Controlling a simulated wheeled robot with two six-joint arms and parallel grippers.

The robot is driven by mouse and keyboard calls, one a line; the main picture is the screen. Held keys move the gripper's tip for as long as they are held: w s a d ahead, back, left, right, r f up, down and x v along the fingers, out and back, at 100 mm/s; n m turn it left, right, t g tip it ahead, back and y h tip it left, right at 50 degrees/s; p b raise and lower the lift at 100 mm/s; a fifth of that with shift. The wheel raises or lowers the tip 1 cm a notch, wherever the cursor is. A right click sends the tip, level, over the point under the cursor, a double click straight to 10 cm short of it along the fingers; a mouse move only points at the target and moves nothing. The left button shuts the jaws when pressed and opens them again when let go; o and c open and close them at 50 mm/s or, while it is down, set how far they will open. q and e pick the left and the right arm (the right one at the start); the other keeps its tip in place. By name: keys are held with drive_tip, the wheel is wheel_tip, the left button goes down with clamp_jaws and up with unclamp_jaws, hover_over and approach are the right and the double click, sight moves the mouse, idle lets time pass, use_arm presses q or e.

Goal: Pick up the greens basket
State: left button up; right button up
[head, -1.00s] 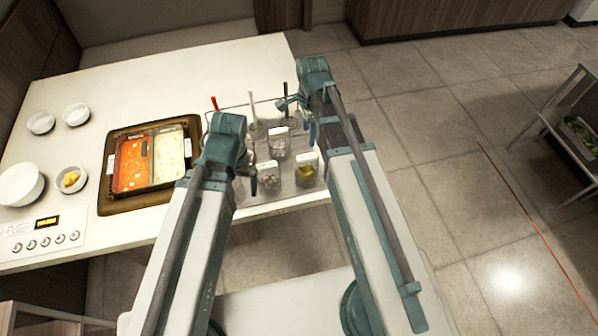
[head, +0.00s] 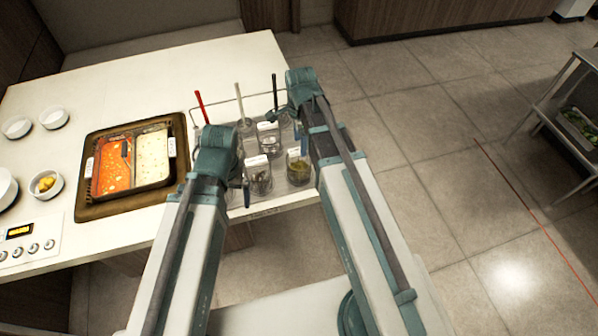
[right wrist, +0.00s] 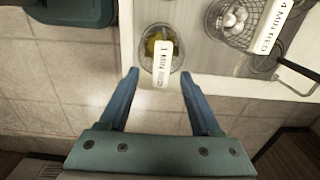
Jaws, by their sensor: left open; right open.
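A clear container with yellow-green contents (head: 299,171) stands at the right front of the counter rack. It looks like the greens basket. It also shows in the right wrist view (right wrist: 152,43), with a white "1 MIN" label on it. My right gripper (right wrist: 158,78) is open and empty, its fingertips just short of this container in that view. In the head view my right gripper (head: 298,128) is partly hidden by its own arm, above and behind the container. My left gripper (head: 246,190) is open beside the rack's left front.
Other labelled containers (head: 258,178) stand close by, one a wire basket with whitish balls (right wrist: 235,22). A sauce pan with two wells (head: 131,164) and small bowls (head: 54,118) are to the left. A shelf with a tray of greens (head: 580,125) stands far right.

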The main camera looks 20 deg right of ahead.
sight(299, 150)
wheel_tip(299, 150, down, 5)
drive_tip(key=b, duration=0.5)
drive_tip(key=shift+w+a+f, duration=0.1)
drive_tip(key=shift+a, duration=0.05)
clamp_jaws()
